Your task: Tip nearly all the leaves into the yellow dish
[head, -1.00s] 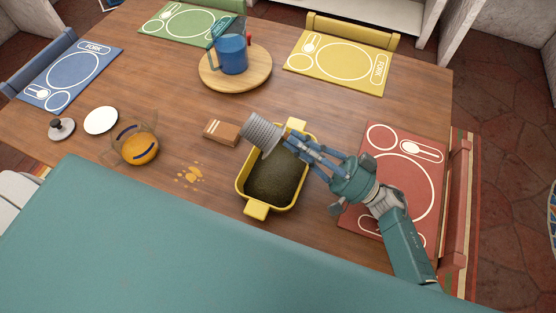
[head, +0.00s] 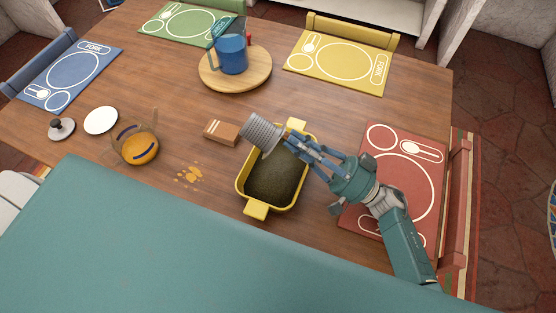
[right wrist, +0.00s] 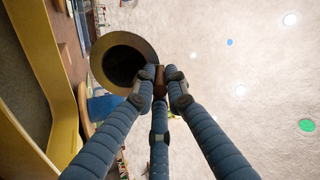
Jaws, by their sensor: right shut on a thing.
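The yellow dish (head: 240,194) stands near the table's front edge, with a dark greenish-brown layer of leaves (head: 272,181) spread across its bottom. My right gripper (head: 288,137) is shut on a grey ribbed cup (head: 261,134), tilted over the dish's far left part. In the right wrist view the cup (right wrist: 97,62) shows a round open mouth and a dark inside; I cannot tell what is left in it. There my right gripper (right wrist: 160,86) closes on a small brown part beside the rim. The dish's yellow wall (right wrist: 45,50) shows at the left. My left gripper is out of view.
A small brown box (head: 221,132) lies just left of the dish. Further left are orange spots (head: 189,175), a glass pot of amber liquid (head: 140,150), a white disc (head: 101,120) and a lid (head: 61,129). A blue pitcher (head: 232,54) stands on a round board (head: 258,80) behind.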

